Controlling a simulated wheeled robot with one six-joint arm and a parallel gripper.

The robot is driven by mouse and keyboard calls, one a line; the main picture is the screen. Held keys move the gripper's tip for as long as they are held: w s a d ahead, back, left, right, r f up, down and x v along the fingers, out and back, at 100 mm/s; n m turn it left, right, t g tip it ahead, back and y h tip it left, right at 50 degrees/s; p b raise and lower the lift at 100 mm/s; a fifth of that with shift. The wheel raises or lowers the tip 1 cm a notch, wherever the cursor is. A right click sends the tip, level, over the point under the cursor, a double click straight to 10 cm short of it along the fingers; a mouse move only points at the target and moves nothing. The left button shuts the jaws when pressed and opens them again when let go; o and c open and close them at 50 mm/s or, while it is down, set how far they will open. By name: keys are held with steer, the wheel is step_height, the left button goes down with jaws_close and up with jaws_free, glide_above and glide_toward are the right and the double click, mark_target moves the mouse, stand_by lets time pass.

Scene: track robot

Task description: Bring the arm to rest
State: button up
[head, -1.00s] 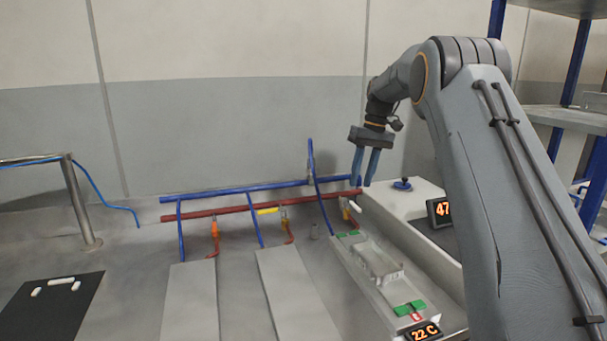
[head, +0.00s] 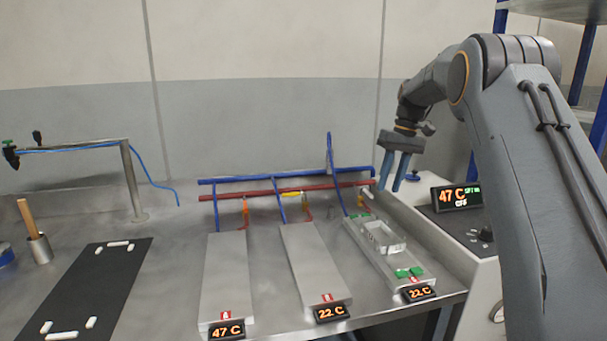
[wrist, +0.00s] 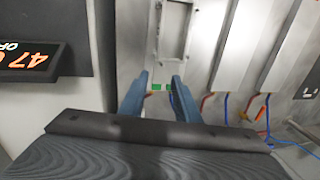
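My gripper (head: 396,172) is raised above the back right of the metal bench, with its two blue fingers pointing down. The fingers are apart with nothing between them. In the wrist view my gripper (wrist: 160,82) also shows its two blue fingers spread and empty. Below it in the wrist view lies a plate with a rectangular frame (wrist: 190,30) and green pieces. The same plate (head: 385,240) lies at the bench's right in the head view.
Blue and red pipes (head: 290,178) run along the back of the bench. Two grey plates (head: 228,275) lie left of the framed plate. A white unit with a 47 C display (head: 457,197) stands at right. A black mat (head: 90,290) and a metal post (head: 132,180) are at left.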

steer(key=shift+m+h, duration=0.6)
steer(key=shift+m, duration=0.1)
steer(key=s+a+f, duration=0.1)
steer(key=s, duration=0.3)
steer(key=s+a+f, duration=0.1)
steer(key=s+f, duration=0.1)
steer(key=s, duration=0.3)
steer(key=s+a+f, duration=0.2)
steer(key=s, duration=0.3)
steer(key=shift+s, duration=0.25)
steer(key=s+a+f, duration=0.1)
steer(key=s+f, duration=0.3)
steer(key=s, duration=0.9)
steer(key=s+a+f+m+h, duration=0.1)
steer(key=s+f, duration=0.3)
steer(key=s, duration=0.9)
steer(key=shift+s+f+t, duration=0.15)
steer(key=shift+s+t, duration=0.1)
steer(key=shift+t, duration=0.15)
